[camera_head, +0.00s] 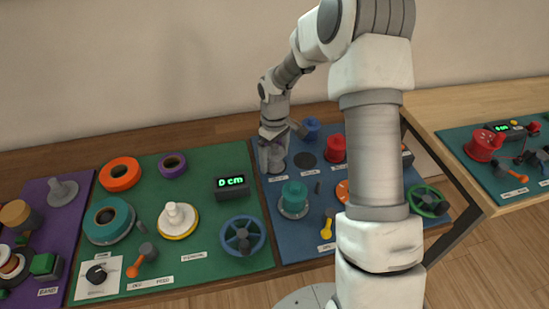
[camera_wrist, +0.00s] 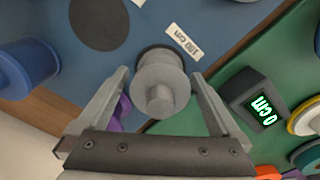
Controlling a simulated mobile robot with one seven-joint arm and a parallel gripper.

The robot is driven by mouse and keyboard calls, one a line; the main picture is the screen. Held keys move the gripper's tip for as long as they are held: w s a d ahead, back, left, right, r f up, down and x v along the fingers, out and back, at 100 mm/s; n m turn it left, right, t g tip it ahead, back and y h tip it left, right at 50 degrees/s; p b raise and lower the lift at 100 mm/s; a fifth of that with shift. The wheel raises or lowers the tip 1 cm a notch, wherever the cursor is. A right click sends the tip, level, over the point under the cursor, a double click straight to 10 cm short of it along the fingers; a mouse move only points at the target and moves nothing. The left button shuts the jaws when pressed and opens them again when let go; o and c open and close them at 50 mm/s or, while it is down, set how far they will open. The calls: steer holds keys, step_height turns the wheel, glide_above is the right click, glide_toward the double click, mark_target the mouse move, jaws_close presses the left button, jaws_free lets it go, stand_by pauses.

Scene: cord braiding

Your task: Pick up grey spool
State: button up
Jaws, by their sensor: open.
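The grey spool (camera_wrist: 160,85) stands between the two fingers of my gripper (camera_wrist: 157,95) in the wrist view, near a label reading 100 cm. A gap shows between the spool and each finger. My gripper is open. In the head view my gripper (camera_head: 272,150) is down at the left back of the blue mat, around the grey spool (camera_head: 277,160), which is partly hidden by the fingers.
A blue spool (camera_head: 312,129) and a red spool (camera_head: 335,149) stand right of my gripper. A teal spool (camera_head: 294,197) stands in front. A black display (camera_head: 232,186) sits on the green mat (camera_head: 190,208) to the left.

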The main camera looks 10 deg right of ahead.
steer(key=c, duration=1.2)
